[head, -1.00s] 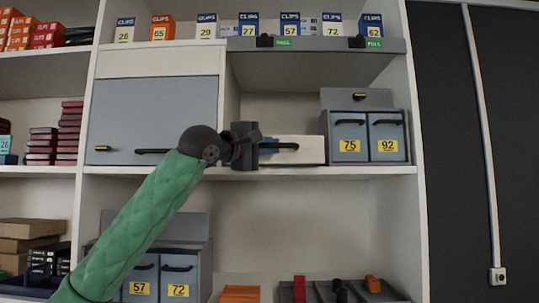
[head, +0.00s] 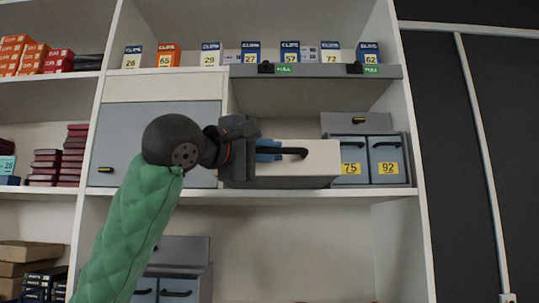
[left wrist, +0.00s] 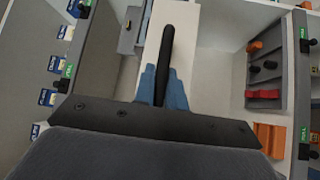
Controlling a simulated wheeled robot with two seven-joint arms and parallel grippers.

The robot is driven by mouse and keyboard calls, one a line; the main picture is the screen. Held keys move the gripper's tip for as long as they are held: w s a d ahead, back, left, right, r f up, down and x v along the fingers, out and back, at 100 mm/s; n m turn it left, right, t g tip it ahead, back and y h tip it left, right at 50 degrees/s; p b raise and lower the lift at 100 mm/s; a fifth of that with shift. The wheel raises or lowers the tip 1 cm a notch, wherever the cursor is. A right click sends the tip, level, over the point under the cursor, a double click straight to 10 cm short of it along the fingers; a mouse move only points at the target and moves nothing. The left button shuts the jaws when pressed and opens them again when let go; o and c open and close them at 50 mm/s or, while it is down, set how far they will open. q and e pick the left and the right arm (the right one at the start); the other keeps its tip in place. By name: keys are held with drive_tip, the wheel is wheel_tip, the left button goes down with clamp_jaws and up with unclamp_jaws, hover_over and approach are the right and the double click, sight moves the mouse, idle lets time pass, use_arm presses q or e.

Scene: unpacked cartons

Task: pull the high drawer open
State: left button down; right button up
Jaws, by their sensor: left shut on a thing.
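The high drawer has a pale front (head: 322,158) with a black bar handle (head: 292,151), on the middle shelf in the head view. Its front stands out from the shelf, and a grey strip shows below it. My left gripper (head: 268,152) is shut on the handle and hides the left part of the front. In the left wrist view, the blue fingers (left wrist: 163,88) close around the lower part of the black handle (left wrist: 168,45), against the pale drawer front (left wrist: 190,32). My right gripper is not in view.
Grey boxes labelled 75 (head: 350,168) and 92 (head: 387,168) stand right of the drawer. A grey closed cabinet door (head: 118,135) is to its left. A grey ledge (head: 300,71) with PULL tags runs above.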

use_arm(q)
drive_tip(key=shift+f, duration=0.1)
drive_tip(key=c, duration=1.7)
unclamp_jaws()
